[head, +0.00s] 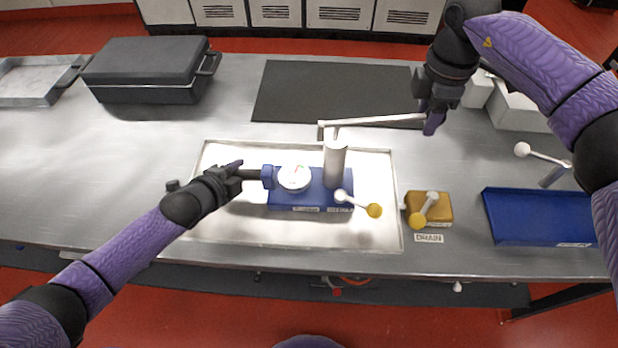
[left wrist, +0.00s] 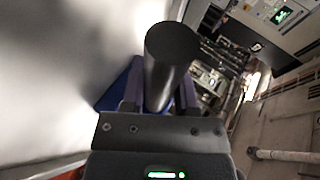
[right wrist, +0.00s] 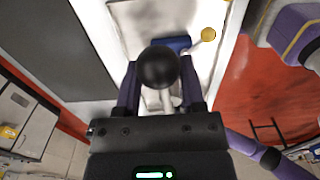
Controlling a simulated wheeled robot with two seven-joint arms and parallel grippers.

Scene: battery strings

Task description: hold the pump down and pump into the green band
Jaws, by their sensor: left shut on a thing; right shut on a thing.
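The blue pump (head: 312,190) stands in a shallow metal tray (head: 225,225). It carries a round white gauge (head: 294,178) with a small green mark, an upright metal cylinder (head: 336,165) and a yellow-knobbed valve lever (head: 358,203). My left gripper (head: 238,176) is shut on the dark bar at the pump's left side; the bar's round end (left wrist: 172,45) shows in the left wrist view. My right gripper (head: 432,118) is shut on the end of the pump's long lever (head: 375,120), which is roughly level. Its black knob (right wrist: 158,67) shows between the fingers. The needle is too small to read.
A yellow block with a lever (head: 430,207), labelled DRAIN, sits right of the tray. A blue tray (head: 538,217) lies further right, with white boxes (head: 520,108) behind. A dark mat (head: 335,92) and a black case (head: 148,68) lie at the back.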

